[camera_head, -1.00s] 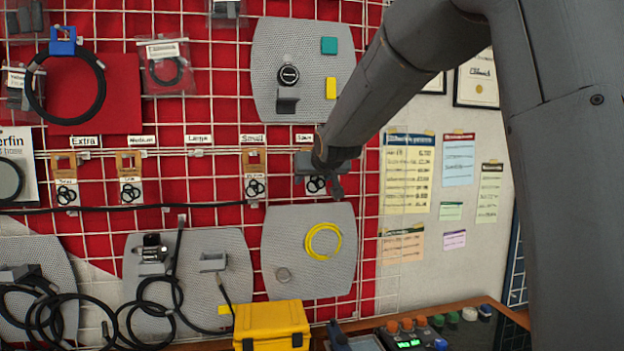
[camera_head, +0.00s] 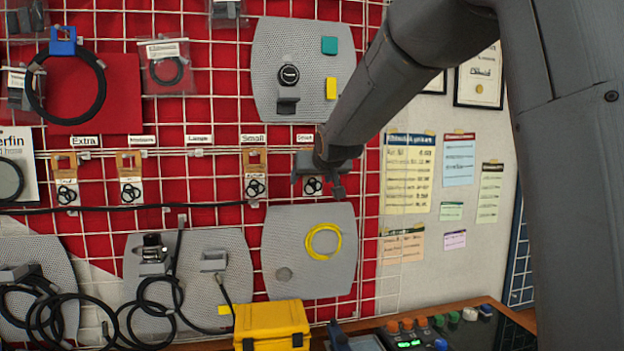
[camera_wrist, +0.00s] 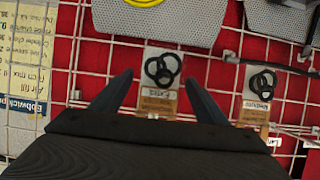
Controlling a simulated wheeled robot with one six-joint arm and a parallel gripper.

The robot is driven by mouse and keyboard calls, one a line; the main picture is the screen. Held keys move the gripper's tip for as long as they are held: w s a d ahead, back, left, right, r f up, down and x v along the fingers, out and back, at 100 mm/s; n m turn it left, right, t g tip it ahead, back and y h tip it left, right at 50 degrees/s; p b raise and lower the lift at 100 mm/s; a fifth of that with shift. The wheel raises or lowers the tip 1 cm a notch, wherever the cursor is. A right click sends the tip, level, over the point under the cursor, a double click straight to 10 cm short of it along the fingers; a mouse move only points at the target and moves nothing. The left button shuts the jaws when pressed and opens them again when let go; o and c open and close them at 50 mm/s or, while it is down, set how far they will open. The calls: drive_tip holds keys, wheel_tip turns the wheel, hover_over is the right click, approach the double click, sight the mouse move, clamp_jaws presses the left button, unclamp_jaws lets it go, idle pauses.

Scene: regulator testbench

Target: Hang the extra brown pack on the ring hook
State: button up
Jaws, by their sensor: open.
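Several brown-topped packs with black rings hang in a row on the red wall grid. One pack (camera_head: 66,181) hangs at the far left below the "Extra" label, another (camera_head: 130,180) to its right, and another (camera_head: 254,176) below a "Small" label. The rightmost pack (camera_head: 313,187) is partly hidden behind my gripper (camera_head: 319,180). In the wrist view, my gripper (camera_wrist: 158,90) is open, with its fingers on either side of a pack (camera_wrist: 159,66) and no clear contact. A neighbouring pack (camera_wrist: 257,97) is outside the fingers. A blue hook (camera_head: 63,41) holds a large black ring (camera_head: 37,94).
The grid below the "Large" label (camera_head: 200,140) has no pack. A grey panel with a yellow ring (camera_head: 323,241) is below my gripper. A black cable (camera_head: 160,207) runs under the packs. A yellow case (camera_head: 271,326) and a control panel (camera_head: 412,333) are at the bottom.

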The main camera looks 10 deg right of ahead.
drive_tip(key=b+v, duration=0.1)
drive_tip(key=v, duration=0.6)
drive_tip(key=s+f+g+b, duration=0.25)
drive_tip(key=s+f, duration=0.25)
drive_tip(key=f, duration=0.8)
drive_tip(key=s+f+g+b, duration=0.25)
drive_tip(key=s+f, duration=0.25)
drive_tip(key=f, duration=0.8)
drive_tip(key=s+f+g+b, duration=0.3)
drive_tip(key=s+f+g, duration=0.3)
drive_tip(key=s+f, duration=1.4)
drive_tip(key=shift+f+g, duration=0.15)
drive_tip(key=shift+g, duration=0.25)
